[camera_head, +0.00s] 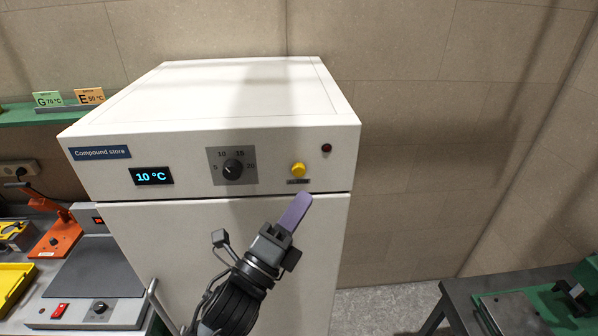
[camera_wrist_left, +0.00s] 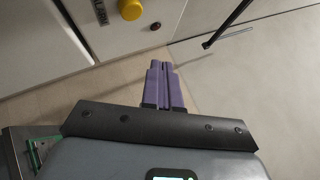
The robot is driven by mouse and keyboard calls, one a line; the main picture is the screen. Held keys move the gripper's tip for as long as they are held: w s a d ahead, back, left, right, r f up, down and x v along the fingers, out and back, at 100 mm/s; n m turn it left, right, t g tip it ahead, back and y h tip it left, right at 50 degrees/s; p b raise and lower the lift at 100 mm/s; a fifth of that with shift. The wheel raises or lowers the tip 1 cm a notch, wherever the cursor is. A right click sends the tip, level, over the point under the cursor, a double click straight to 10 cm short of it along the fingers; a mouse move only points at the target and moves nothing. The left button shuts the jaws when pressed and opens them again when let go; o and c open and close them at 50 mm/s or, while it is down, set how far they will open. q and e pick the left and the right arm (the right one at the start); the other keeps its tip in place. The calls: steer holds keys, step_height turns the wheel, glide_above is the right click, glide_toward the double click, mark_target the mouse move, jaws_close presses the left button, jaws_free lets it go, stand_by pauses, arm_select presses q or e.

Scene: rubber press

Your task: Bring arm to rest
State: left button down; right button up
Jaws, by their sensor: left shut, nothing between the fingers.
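My left gripper (camera_head: 304,200) is shut and empty, with purple fingers pressed together. In the head view it stands in front of the white Compound store cabinet (camera_head: 310,260), with its tips just below the yellow button (camera_head: 298,170). In the left wrist view the gripper (camera_wrist_left: 158,66) points past the cabinet front, with the yellow button (camera_wrist_left: 130,9) up and to the left of its tips. I cannot tell whether the tips touch the cabinet. My right gripper is in neither view.
The cabinet has a dial (camera_head: 232,169), a display (camera_head: 151,176) reading 10 °C and a dark red lamp (camera_head: 326,148). At left are an orange device (camera_head: 55,238), a yellow tray (camera_head: 14,284) and a grey-topped unit (camera_head: 92,268). A dark bench (camera_head: 462,300) stands at right. Floor shows between.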

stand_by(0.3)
arm_select(q)
steer(key=s+a+f+n+g+y+p, duration=0.2)
steer(key=s+a+f+n+y, duration=0.15)
steer(key=f, duration=0.45)
steer(key=s+a+f+n+g+y+p, duration=0.1)
steer(key=s+a+f+n+y+p, duration=0.2)
steer(key=f, duration=0.5)
steer(key=s+a+f+n+g+y+p, duration=0.1)
steer(key=s+a+f+n+g+y, duration=0.15)
steer(key=s+f+n, duration=0.4)
steer(key=s+a+f+n+g+y, duration=0.2)
steer(key=s+a+f+n+g, duration=0.2)
steer(key=s, duration=0.4)
steer(key=s+a+f+n+g+y+p, duration=0.1)
steer(key=s+a+f+n+g+y, duration=0.1)
steer(key=s+a+f+n+g, duration=0.3)
steer(key=s+a+n, duration=0.3)
steer(key=n, duration=0.1)
steer(key=shift+a+f+g, duration=0.15)
steer(key=shift+f+g, duration=0.15)
steer(key=shift+g, duration=0.05)
steer(key=shift+s, duration=0.1)
